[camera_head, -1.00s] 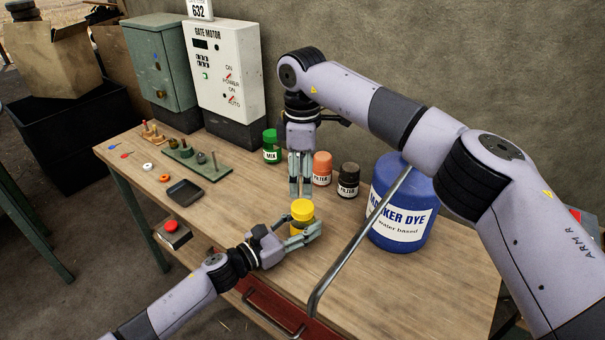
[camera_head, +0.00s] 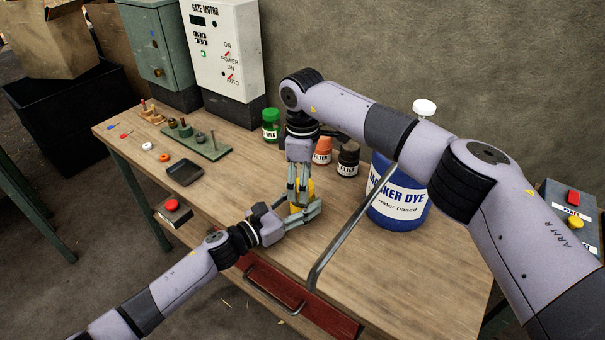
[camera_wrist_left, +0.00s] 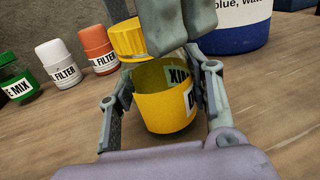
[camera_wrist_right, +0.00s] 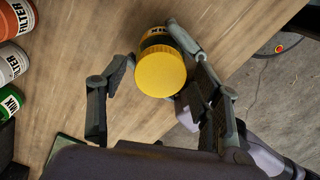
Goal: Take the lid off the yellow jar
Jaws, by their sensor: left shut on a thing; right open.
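The yellow jar (camera_wrist_left: 165,105) is held between the fingers of my left gripper (camera_head: 312,212), above the bench. Its label shows only in part in the left wrist view. The yellow lid (camera_wrist_right: 160,71) overlaps the jar's top; in the left wrist view the lid (camera_wrist_left: 128,38) sits toward the jar's upper left, and I cannot tell whether it is seated. My right gripper (camera_head: 299,200) points down over the jar, fingers open around the lid, one finger close beside it in the right wrist view. In the head view its fingers hide most of the jar (camera_head: 306,190).
The blue dye container (camera_head: 392,205) is at right. A black tray (camera_head: 184,173) and a green peg board (camera_head: 205,146) lie left. The bench front (camera_head: 385,270) is clear.

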